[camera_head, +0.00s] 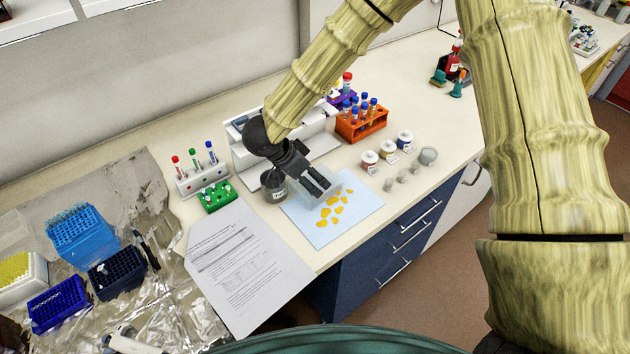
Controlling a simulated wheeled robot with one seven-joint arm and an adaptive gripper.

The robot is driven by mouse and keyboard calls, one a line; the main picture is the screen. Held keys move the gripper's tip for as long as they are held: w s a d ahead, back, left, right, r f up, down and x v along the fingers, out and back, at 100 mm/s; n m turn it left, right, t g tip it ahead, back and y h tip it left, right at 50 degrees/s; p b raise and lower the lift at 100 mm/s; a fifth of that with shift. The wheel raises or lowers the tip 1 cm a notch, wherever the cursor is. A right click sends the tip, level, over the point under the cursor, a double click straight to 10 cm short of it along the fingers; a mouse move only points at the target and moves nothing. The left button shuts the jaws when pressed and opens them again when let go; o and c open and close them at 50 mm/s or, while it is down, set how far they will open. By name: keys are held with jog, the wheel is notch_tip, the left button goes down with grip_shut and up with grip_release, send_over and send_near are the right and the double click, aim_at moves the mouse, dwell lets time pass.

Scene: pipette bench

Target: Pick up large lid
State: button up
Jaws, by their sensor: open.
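A clear, see-through piece that looks like the large lid (333,187) is at the upper part of the light blue sheet (362,207). Its outline is faint, and my gripper hides part of it. My gripper (318,184) is open, pointing down and to the right, with its two dark fingers over the clear piece. I cannot tell whether the fingers touch it. Several orange-yellow pieces (333,200) lie on the sheet just below and right of the fingers.
A dark labelled jar (273,185) stands close left of my gripper. Small labelled jars (369,160) stand to the right. An orange tube rack (361,122) is behind. A green rack (217,197) and printed paper (243,262) lie left. Bare counter runs along the front right.

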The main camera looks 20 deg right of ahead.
aim_at(316, 184)
jog(key=shift+w+d+f+p, duration=0.2)
jog(key=shift+d+f+p, duration=0.45)
jog(key=shift+d+f, duration=0.45)
jog(key=shift+s+d+f, duration=0.15)
jog(key=shift+s, duration=0.05)
jog(key=shift+w+f, duration=0.35)
jog(key=shift+s+r, duration=0.2)
jog(key=c, duration=0.7)
jog(key=shift+w, duration=0.1)
jog(key=shift+c, duration=0.3)
